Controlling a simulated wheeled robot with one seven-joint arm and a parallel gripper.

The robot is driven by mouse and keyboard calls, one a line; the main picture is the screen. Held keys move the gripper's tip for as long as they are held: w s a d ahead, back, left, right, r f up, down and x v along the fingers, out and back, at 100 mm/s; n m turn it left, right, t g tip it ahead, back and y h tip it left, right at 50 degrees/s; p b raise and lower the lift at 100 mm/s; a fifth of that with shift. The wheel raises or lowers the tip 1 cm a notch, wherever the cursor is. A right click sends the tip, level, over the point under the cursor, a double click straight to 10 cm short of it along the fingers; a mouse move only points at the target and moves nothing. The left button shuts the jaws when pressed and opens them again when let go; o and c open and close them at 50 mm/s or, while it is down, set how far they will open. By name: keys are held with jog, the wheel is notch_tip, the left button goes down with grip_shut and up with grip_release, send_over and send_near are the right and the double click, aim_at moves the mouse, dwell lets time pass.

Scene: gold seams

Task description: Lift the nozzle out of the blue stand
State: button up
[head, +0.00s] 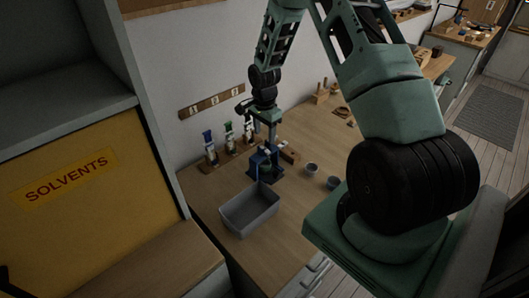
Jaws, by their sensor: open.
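The blue stand (265,173) is on the wooden worktop, just behind the grey bin. My gripper (270,138) points down directly over the stand, with its jaws open. The nozzle is too small and dark to make out clearly at the top of the stand, and my gripper partly covers that spot. I cannot tell whether the fingers are around the nozzle or only above it.
An empty grey bin (249,210) is in front of the stand. Several bottles with coloured tops, one blue (208,137), stand in a wooden rack to the left. A wall is close behind.

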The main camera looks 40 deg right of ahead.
aim_at(264, 150)
jog(key=shift+f, duration=0.15)
jog(key=shift+f+b, duration=3.1)
jog(key=shift+f, duration=1.1)
jog(key=c, duration=0.5)
jog(key=shift+c, duration=0.2)
jog(key=shift+r, duration=0.15)
jog(key=shift+r+p, duration=2.85)
jog(key=shift+r, duration=1.3)
